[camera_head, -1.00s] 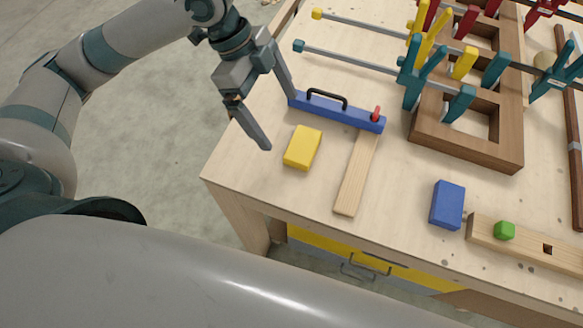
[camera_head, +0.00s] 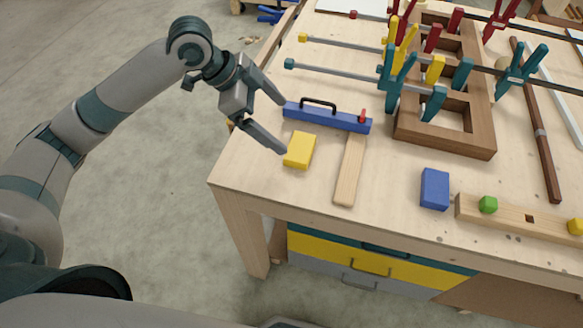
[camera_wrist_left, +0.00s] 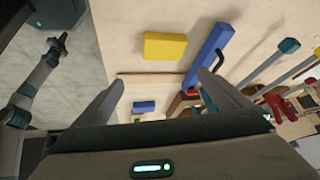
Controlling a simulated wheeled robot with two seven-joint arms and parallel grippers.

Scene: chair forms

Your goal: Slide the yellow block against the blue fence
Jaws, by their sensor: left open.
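The yellow block (camera_head: 300,151) lies flat near the left end of the wooden bench. The blue fence (camera_head: 327,117), with a black handle and a red knob, lies just behind it, and a gap of bare wood separates them. A thin wooden strip (camera_head: 350,170) runs from the fence toward the front edge, right of the block. My left gripper (camera_head: 284,128) is open and empty, above the bench at the left of the block and fence. In the left wrist view the yellow block (camera_wrist_left: 165,46) and blue fence (camera_wrist_left: 209,62) show beyond the open fingers.
A blue block (camera_head: 435,189) and a wooden rail with a green peg (camera_head: 488,204) lie to the right. A brown wooden frame with several clamps (camera_head: 445,125) stands behind them. Bare bench lies in front of the yellow block.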

